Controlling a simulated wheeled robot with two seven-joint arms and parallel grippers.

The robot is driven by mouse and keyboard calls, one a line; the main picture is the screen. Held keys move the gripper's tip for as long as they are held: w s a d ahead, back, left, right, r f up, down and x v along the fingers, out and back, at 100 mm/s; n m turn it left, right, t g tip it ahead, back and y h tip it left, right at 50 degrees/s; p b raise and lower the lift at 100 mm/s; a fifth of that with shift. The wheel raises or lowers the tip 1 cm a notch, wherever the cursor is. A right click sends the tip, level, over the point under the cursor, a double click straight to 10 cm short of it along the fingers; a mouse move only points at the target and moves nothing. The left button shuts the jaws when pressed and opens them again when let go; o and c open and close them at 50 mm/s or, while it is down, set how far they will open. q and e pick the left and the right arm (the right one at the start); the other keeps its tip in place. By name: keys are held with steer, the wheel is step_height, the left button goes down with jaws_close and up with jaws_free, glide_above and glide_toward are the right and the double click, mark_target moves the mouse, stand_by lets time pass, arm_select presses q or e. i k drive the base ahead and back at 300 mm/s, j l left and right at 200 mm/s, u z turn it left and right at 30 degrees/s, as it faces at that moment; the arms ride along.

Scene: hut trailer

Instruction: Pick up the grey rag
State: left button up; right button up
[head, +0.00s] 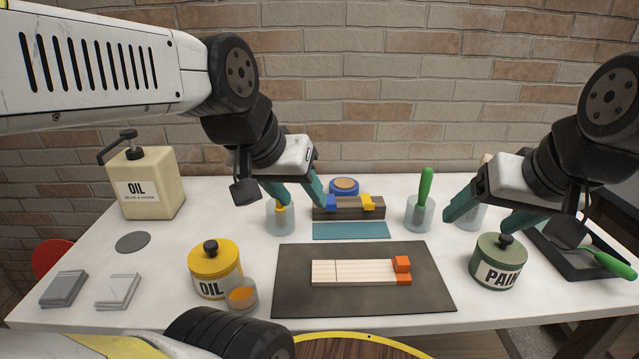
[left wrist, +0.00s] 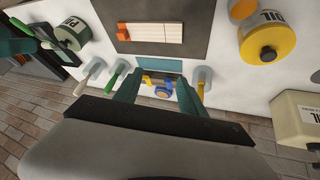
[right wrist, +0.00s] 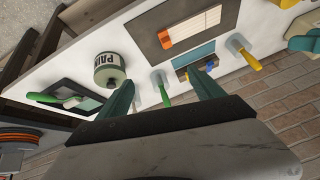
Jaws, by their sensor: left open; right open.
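The grey rag (head: 63,289) lies folded on the table's front left corner in the head view, left of a folded white rag (head: 118,290). It does not show in either wrist view. My left gripper (head: 300,200) is open and empty above the back of the table, near a glass jar with a yellow handle and far from the grey rag. In the left wrist view its fingers (left wrist: 160,90) are apart. My right gripper (head: 475,222) is open and empty above the green paint can; its fingers also show in the right wrist view (right wrist: 165,95).
A yellow oil can (head: 213,270) and a small glass (head: 242,295) stand right of the rags. A beige oil canister (head: 150,185) stands at the back left. A dark mat (head: 295,300) with a wooden block (head: 350,272) fills the middle. A grey disc (head: 132,242) lies behind the rags.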

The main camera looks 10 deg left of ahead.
mark_target(66, 286)
steer(key=u, duration=2.45)
steer(key=i+j+z, duration=0.45)
steer(key=i+j, duration=0.15)
steer(key=j, duration=0.15)
